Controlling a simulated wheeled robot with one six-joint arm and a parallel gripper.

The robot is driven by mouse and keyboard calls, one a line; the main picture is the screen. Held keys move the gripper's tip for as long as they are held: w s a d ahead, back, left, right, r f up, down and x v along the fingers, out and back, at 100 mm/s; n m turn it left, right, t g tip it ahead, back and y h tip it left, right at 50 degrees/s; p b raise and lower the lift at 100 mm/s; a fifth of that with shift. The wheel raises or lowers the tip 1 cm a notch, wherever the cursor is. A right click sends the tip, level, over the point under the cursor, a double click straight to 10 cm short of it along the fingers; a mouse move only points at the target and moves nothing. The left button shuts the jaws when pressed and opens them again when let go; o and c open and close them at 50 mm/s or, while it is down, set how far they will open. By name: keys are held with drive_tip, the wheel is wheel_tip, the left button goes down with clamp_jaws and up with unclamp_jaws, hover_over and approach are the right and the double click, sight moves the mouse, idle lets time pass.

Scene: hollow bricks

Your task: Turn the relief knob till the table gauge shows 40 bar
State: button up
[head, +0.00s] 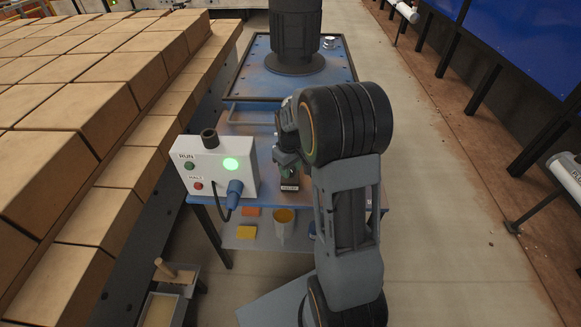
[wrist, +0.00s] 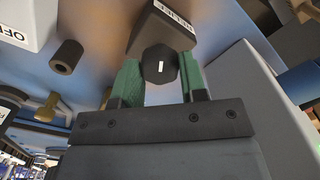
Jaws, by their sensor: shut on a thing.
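The relief knob (wrist: 160,65) is a black, many-sided knob with a white mark on its face, seen in the wrist view. The green fingers of my gripper (wrist: 160,82) are shut on it, one on each side. A dark block (wrist: 158,28) with a partly cut-off white label is just behind the knob. In the head view my gripper (head: 287,158) is above a small dark labelled block (head: 290,186) on the blue table (head: 262,186); my arm hides much of this area. I cannot make out the gauge face in either view.
A white box (head: 212,168) with RUN and HALT buttons, a lit green lamp and a blue plug stands left of my gripper. A dark motor (head: 295,35) stands behind.

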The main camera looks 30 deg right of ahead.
drive_tip(key=shift+m+p, duration=0.45)
drive_tip(key=shift+m, duration=0.65)
drive_tip(key=shift+m+p, duration=0.5)
drive_tip(key=shift+m, duration=1.4)
drive_tip(key=o, duration=0.9)
drive_tip(key=shift+o, duration=0.2)
drive_tip(key=shift+r, duration=0.1)
wheel_tip(320, 180, up, 14)
drive_tip(key=p, duration=0.2)
drive_tip(key=shift+f, duration=0.2)
